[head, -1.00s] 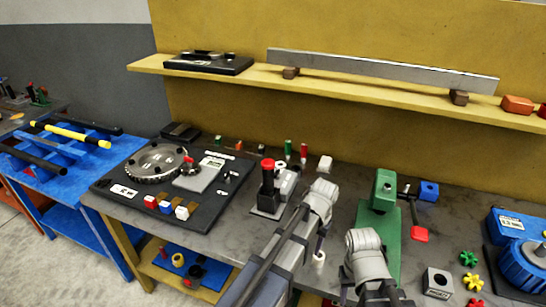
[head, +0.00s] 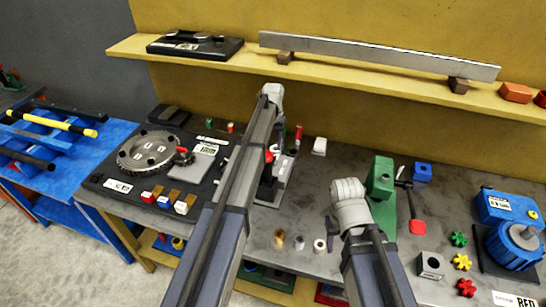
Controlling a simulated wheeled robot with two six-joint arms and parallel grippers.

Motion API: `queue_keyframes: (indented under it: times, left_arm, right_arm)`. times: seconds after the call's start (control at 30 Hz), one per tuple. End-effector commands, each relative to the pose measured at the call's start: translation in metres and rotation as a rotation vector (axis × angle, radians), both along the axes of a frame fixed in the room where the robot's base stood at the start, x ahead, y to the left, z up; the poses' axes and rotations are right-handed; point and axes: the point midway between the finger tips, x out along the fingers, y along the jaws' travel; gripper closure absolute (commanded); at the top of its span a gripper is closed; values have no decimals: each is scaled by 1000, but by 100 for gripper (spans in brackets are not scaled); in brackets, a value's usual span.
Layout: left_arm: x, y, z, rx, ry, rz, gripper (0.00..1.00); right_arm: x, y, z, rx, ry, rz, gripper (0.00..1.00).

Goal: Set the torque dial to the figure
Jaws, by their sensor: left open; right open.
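A round grey dial-like disc (head: 152,151) with a notched rim and small white labels lies on a black board (head: 107,171) at the left of the bench. I cannot tell for sure that it is the torque dial. A grey plate (head: 190,168) with a small label and a red knob (head: 183,156) sits beside it. No figure is readable. My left arm reaches far over the bench, right of the board; its gripper is hidden behind the arm. My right gripper (head: 333,226) shows only as a small dark part below its wrist, open, left of the green stand (head: 381,186).
A red-topped grey device (head: 281,171) stands partly behind my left arm. A blue motor (head: 512,240) and star knobs (head: 462,262) stand at right. A yellow shelf (head: 380,85) with a long bar crosses the back.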

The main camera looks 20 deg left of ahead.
Motion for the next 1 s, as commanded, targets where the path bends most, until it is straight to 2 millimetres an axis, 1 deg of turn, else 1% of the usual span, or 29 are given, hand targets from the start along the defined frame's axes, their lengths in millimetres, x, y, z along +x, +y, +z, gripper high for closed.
queue_keyframes:
  times: [0.03, 0.5, 0.63, 0.93, 1.0]
  left_arm:
    - [0, 0, -8, 0, 0, 0, 54]
    - [0, 0, -64, 0, 0, 0, 54]
    - [0, 0, -71, 0, 0, 0, 54]
    - [0, 0, -70, 0, 0, 0, 54]
    - [0, 0, -70, 0, 0, 0, 62]
  right_arm:
    - [0, 0, -8, 0, 0, 0, 50]
    - [0, 0, -64, 0, 0, 0, 50]
    - [0, 0, -71, 0, 0, -1, 50]
    - [0, 0, -70, 0, 0, -1, 50]
    - [0, 0, -70, 0, 0, -1, 50]
